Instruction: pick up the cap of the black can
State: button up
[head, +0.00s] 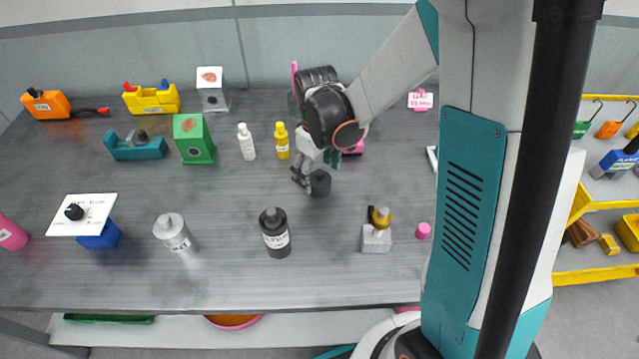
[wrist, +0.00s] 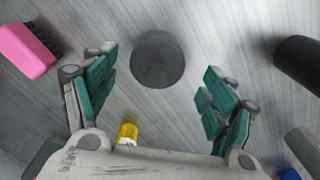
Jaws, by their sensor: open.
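A short, round, dark grey piece (head: 320,184) stands on the table beside my gripper. In the wrist view its round top (wrist: 158,58) lies between the two fingers, toward the upper edge and apart from both. I cannot tell whether it is a loose cap or a small can with its cap on. A black can (head: 275,236) with a white label and a narrower black top stands nearer the front; a dark cylinder (wrist: 300,62) at the right of the wrist view looks like it. My gripper (head: 302,178) is open and empty, pointing down; the wrist view shows its spread green-padded fingers (wrist: 155,95).
A yellow bottle (head: 281,141) and a white bottle (head: 246,142) stand behind my gripper. A pink brush (wrist: 27,50) lies to one side. A silver can (head: 175,236) and a grey block with a gold top (head: 376,238) stand toward the front.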

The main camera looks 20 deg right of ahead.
aim_at(317, 179)
jog(key=f, duration=0.1)
jog(key=f+b, duration=0.1)
jog(key=f, duration=0.2)
jog(key=shift+w, duration=0.3)
jog(key=shift+c, duration=0.4)
jog(key=c, duration=1)
jog(key=shift+r, duration=0.1)
